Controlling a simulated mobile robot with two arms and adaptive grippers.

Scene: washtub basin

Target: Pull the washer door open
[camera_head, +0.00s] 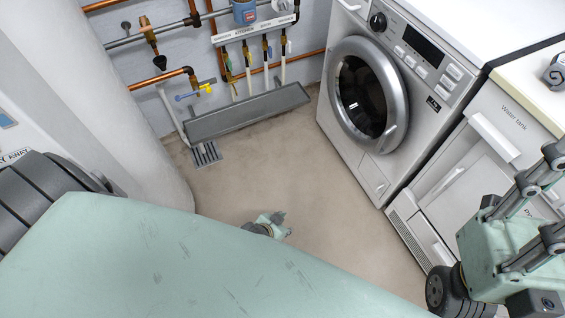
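The washer (345,160) is a white front-loading machine at the upper right of the middle. Its round door (343,118) has a wide grey rim around dark glass. The door looks shut against the front, with a grip area at the rim's lower right. My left gripper (285,224) is small in view, low over the floor, below and left of the door and well apart from it. Its two fingertips look spread, with nothing between them. My large mint-green arm link hides part of it.
A white water tank cabinet (475,165) stands right of the washer. Copper pipes (165,79), valves and a grey trough (248,112) line the back wall. A floor drain (206,154) lies below the trough. The beige floor (345,235) before the washer is clear.

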